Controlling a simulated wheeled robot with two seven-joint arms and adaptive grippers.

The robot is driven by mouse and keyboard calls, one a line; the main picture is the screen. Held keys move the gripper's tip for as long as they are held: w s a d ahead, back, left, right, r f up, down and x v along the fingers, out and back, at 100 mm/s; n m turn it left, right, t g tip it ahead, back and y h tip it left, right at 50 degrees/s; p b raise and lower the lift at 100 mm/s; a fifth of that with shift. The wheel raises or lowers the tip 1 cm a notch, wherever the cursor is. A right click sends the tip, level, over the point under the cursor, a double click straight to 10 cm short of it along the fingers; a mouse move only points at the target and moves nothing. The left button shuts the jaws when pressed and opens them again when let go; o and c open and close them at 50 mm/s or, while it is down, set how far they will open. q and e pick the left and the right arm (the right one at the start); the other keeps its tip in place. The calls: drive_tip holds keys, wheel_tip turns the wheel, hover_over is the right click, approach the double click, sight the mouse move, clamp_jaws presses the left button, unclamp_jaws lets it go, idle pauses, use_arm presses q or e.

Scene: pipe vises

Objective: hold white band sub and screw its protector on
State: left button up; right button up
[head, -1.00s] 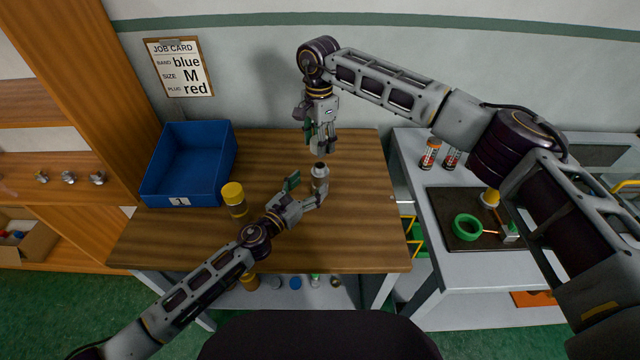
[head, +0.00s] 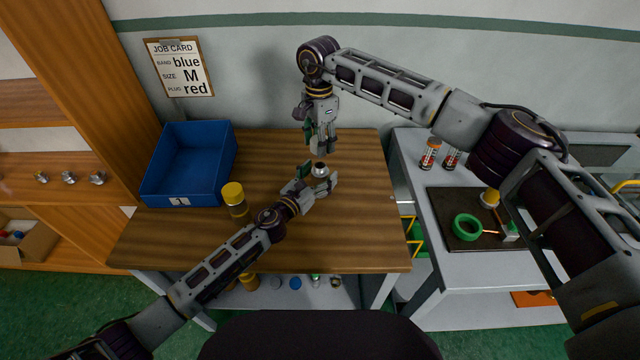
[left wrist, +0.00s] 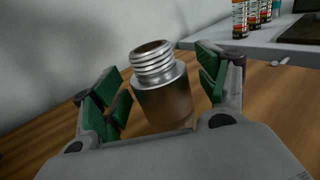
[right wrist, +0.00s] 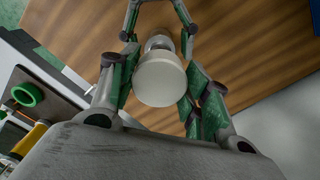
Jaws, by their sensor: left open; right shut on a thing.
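The sub (left wrist: 160,90) is a metal cylinder with a bright threaded top, open end up. It stands between the fingers of my left gripper (head: 318,176), which is open around it with a gap on each side in the left wrist view. The sub's open top (head: 320,168) shows in the head view; its lower end and any white band are hidden. My right gripper (head: 322,146) points down above the sub, shut on a pale round protector (right wrist: 160,80).
A blue bin (head: 205,152) and a yellow-capped cylinder (head: 233,193) stand on the wooden table (head: 350,240), left of the sub. A grey side bench (head: 480,270) on the right holds a green ring (head: 466,227) and orange-labelled cans (head: 430,153). The table's front right is clear.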

sight(320, 166)
use_arm(q)
drive_tip(key=c, duration=1.5)
drive_tip(key=shift+c, duration=0.2)
use_arm(e)
drive_tip(key=shift+f, duration=2.5)
drive_tip(key=shift+f, duration=0.9)
drive_tip(key=shift+f, duration=0.15)
use_arm(q)
drive_tip(key=shift+s+d, duration=0.1)
use_arm(e)
drive_tip(key=shift+o, duration=0.2)
drive_tip(key=shift+s+d+f, duration=0.1)
drive_tip(key=shift+s+f, duration=0.05)
drive_tip(key=shift+f, duration=0.6)
use_arm(q)
drive_tip(key=shift+d+r, duration=0.1)
drive_tip(key=shift+r, duration=0.1)
use_arm(e)
drive_tip(key=shift+f, duration=0.1)
drive_tip(key=shift+r, duration=0.65)
drive_tip(key=shift+c, duration=0.2)
